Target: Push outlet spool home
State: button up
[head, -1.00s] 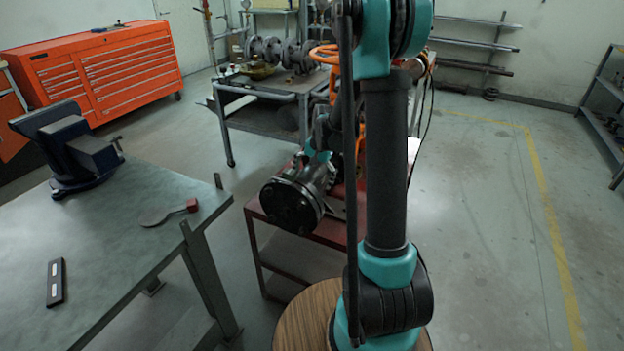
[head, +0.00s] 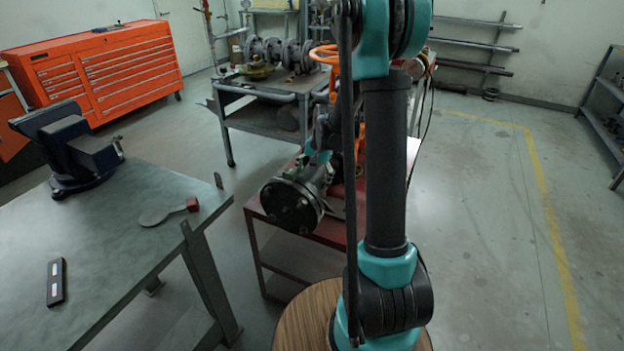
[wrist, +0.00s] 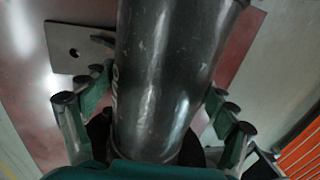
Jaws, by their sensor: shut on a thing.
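The outlet spool (head: 300,193) is a dark metal pipe piece with a round bolted flange facing the head camera, above the red cart (head: 262,215). In the wrist view the spool's dark grey barrel (wrist: 165,75) runs up the middle between the fingers. My gripper (wrist: 160,115) is shut around the barrel, one finger on each side. In the head view the gripper is mostly hidden behind the arm. An orange handwheel (head: 325,54) and orange valve parts show behind the arm. The joint between spool and valve is hidden.
A steel bench (head: 110,240) with a blue vise (head: 75,150) stands at the left. A grey cart (head: 262,88) with flanged pipe parts stands behind. An orange tool chest (head: 105,75) is at the back left. The floor at the right is clear.

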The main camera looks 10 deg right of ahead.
jog(key=shift+w+d, duration=0.45)
jog(key=shift+w, duration=0.1)
jog(key=o, duration=1.5)
jog(key=shift+o, duration=0.2)
jog(key=r, duration=0.4)
jog(key=s+d+r, duration=0.1)
jog(key=r, duration=0.6)
jog(key=shift+s+d+r, duration=0.25)
jog(key=shift+d+r, duration=0.15)
